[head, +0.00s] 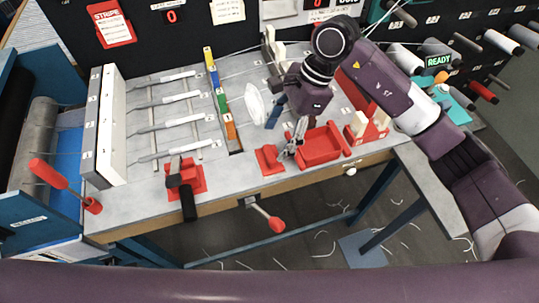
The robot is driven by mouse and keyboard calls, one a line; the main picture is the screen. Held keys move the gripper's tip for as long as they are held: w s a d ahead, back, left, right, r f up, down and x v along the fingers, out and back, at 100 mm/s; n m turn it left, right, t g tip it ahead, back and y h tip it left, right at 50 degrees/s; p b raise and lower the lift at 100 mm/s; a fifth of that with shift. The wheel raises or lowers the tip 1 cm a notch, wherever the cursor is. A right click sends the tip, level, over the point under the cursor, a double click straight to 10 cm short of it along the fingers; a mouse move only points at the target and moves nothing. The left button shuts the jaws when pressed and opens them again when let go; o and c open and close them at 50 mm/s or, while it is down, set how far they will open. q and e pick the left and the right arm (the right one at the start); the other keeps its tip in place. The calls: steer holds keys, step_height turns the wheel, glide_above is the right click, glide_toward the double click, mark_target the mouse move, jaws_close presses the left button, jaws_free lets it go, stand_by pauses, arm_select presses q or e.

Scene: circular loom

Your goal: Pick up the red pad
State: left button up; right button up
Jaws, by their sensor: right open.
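A small flat red pad (267,160) lies on the grey table near its front edge, left of a red tray (322,146). My right gripper (291,150) points down between the pad and the tray, with its fingers apart and nothing seen between them. The fingers are close to the pad's right side and partly cover it; I cannot tell whether they touch it. My left gripper is not in view.
A red holder with a black handle (183,178) stands to the left on the table (225,180). Several rods lie behind it, beside a coloured strip (216,85). A white disc (254,104) stands behind the pad. A red-and-cream block (368,131) is right of the tray.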

mark_target(269, 153)
steer(key=shift+p+x, duration=0.55)
steer(key=shift+x, duration=0.2)
steer(key=p+x, duration=0.2)
steer(key=x, duration=0.1)
steer(key=shift+s+a+f, duration=0.1)
steer(key=shift+s, duration=0.15)
steer(key=shift+a+f, duration=0.15)
steer(key=shift+f, duration=0.4)
steer(key=c, duration=1.3)
steer(key=shift+r, duration=0.1)
steer(key=shift+r, duration=0.25)
step_height(269, 153, up, 19)
steer(key=b, duration=0.6)
steer(key=shift+r, duration=0.2)
